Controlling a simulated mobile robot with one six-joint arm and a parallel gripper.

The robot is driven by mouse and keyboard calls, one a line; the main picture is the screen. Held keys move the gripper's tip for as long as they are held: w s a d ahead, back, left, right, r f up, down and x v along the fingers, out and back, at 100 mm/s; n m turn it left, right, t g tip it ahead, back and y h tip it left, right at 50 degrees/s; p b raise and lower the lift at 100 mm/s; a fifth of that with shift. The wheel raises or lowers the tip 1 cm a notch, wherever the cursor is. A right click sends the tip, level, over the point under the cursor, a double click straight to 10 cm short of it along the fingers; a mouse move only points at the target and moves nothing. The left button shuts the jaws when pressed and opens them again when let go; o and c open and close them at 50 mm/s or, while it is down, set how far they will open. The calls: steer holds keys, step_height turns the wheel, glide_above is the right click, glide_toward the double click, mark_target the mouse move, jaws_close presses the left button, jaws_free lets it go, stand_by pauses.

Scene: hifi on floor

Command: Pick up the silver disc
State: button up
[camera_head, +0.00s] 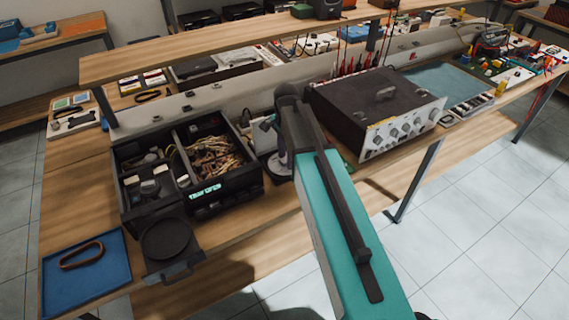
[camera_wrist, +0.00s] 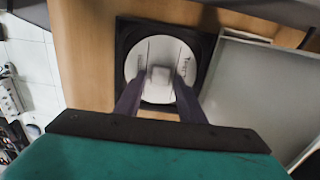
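The silver disc (camera_wrist: 146,58) shows in the wrist view as a pale, shiny round plate in a black square holder (camera_wrist: 124,48). A small, light block-like part sits at its middle. My gripper (camera_wrist: 161,76) is open, with its two dark fingers over the disc, one on each side of that middle part. I cannot tell whether the fingertips touch the disc.
A black open box (camera_head: 185,206) with cables and small parts stands left of my arm. A dark unit with silver knobs (camera_head: 372,110) stands right. A blue tray (camera_head: 88,283) lies at the front left. A grey rimmed panel (camera_wrist: 262,95) lies right of the disc in the wrist view.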

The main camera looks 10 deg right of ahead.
steer(key=c, duration=0.8)
steer(key=shift+r, duration=0.1)
steer(key=shift+r+b, duration=0.7)
steer(key=shift+r, duration=0.9)
steer(key=s+b, duration=0.1)
steer(key=s, duration=0.3)
steer(key=s+a+b, duration=0.1)
steer(key=s, duration=0.4)
steer(key=s+a+r+b, duration=0.1)
steer(key=s, duration=0.4)
steer(key=shift+a+r, duration=0.1)
steer(key=shift+a, duration=0.05)
steer(key=shift+s+a+r+b, duration=0.1)
steer(key=shift+s+b, duration=0.15)
steer(key=shift+s, duration=0.2)
steer(key=shift+s+a+r+b, duration=0.1)
steer(key=shift+s+b, duration=0.15)
steer(key=shift+s, duration=0.2)
steer(key=shift+w, duration=0.1)
